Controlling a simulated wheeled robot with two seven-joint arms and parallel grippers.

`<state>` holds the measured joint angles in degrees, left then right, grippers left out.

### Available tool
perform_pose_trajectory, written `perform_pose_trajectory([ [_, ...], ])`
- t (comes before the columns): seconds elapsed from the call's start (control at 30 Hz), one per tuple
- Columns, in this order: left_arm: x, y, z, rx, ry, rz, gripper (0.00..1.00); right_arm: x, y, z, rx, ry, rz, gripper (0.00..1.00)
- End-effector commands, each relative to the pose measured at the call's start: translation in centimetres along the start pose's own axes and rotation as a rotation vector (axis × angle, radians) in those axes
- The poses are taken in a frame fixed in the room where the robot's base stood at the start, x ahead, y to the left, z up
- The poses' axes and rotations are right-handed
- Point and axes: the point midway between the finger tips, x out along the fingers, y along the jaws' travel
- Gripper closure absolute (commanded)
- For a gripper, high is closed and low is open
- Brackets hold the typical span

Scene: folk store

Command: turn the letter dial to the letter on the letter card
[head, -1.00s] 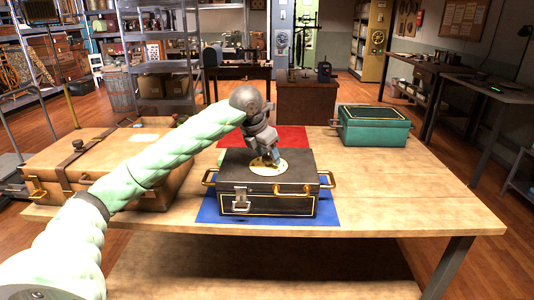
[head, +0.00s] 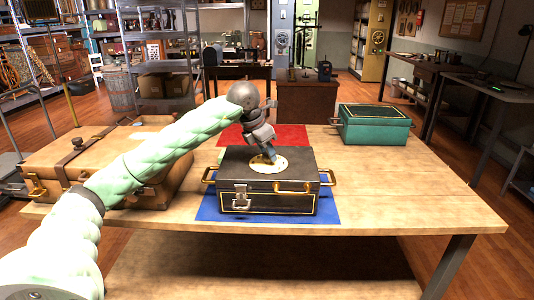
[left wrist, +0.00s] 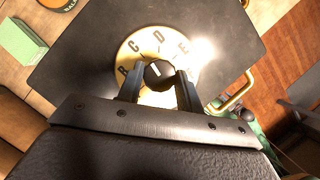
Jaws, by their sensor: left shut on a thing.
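The letter dial (head: 281,167) is a pale gold disc on the lid of a black case (head: 300,206). My left gripper (head: 268,160) reaches down onto the dial. Its two fingers, also in the left wrist view (left wrist: 160,86), are shut on the knob from both sides. I cannot make out a letter card. My right gripper is not in view.
The black case stands on a blue mat (head: 328,213) on the wooden table (head: 410,190). A red mat (head: 290,135) lies behind it. A brown case (head: 60,158) is at the left, a teal case (head: 375,128) at the back right. The table's right side is clear.

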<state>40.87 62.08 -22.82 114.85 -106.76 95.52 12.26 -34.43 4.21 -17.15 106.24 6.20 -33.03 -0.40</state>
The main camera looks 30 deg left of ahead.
Motion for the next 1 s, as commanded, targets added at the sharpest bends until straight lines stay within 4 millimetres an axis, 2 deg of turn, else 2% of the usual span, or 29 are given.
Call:
perform_pose_trajectory([
  [0.07, 0.04, 0.16, -0.01, 0.053, -0.002, -0.022, 0.87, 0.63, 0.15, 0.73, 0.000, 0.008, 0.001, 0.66],
  [0.6, -0.04, 0.35, 0.14, 0.441, -0.002, -0.183, 0.87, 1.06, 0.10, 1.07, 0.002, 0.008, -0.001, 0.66],
  [1.0, 0.02, 0.37, 0.12, 0.559, 0.000, -0.232, 0.87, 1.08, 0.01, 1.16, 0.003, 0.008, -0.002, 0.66],
])
